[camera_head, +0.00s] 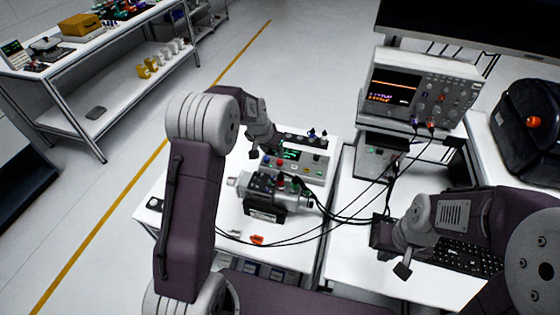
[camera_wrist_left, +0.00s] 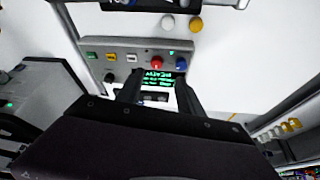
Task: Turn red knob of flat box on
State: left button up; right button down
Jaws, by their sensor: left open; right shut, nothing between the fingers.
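The flat box (camera_head: 312,178) lies on the white table, with a lit green display, small coloured buttons and knobs. Its red knob (camera_head: 279,162) is near its left end, and a blue knob (camera_head: 265,158) sits beside it. In the left wrist view, the red knob (camera_wrist_left: 157,61) stands just past my fingertips, beside the display (camera_wrist_left: 160,77). My left gripper (camera_head: 264,146) is open and empty over the box. It also shows in the left wrist view (camera_wrist_left: 158,92), its fingers flanking the display, apart from the knob. My right gripper (camera_head: 403,262) is shut and empty, over the right table.
A grey servo motor (camera_head: 262,202) with cables stands in front of the box. An orange connector (camera_head: 257,240) lies near the table's front. An oscilloscope (camera_head: 420,88) stands at the back right, and a black keyboard (camera_head: 465,259) lies by my right arm.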

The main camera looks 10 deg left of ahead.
aim_at(279, 162)
pick_arm(q)
jog(key=f, duration=0.1)
jog(key=d+f, duration=0.1)
jog(key=w+f+p, duration=0.1)
jog(key=shift+d+f, duration=0.3)
jog(key=x, duration=0.4)
jog(key=shift+w+a+f+p, duration=0.15)
jog(key=shift+w+a+p, duration=0.15)
jog(key=shift+a+p, duration=0.05)
jog(key=shift+f, duration=0.1)
jog(key=shift+s+d, duration=0.15)
jog(key=shift+d, duration=0.05)
jog(key=shift+a, duration=0.1)
grip_shut()
pick_arm(e)
jog(key=shift+s+d+r, duration=0.1)
jog(key=shift+d+r, duration=0.1)
jog(key=shift+r, duration=0.2)
jog(key=shift+s+d+r, duration=0.1)
jog(key=shift+d+r, duration=0.05)
jog(key=shift+r, duration=0.25)
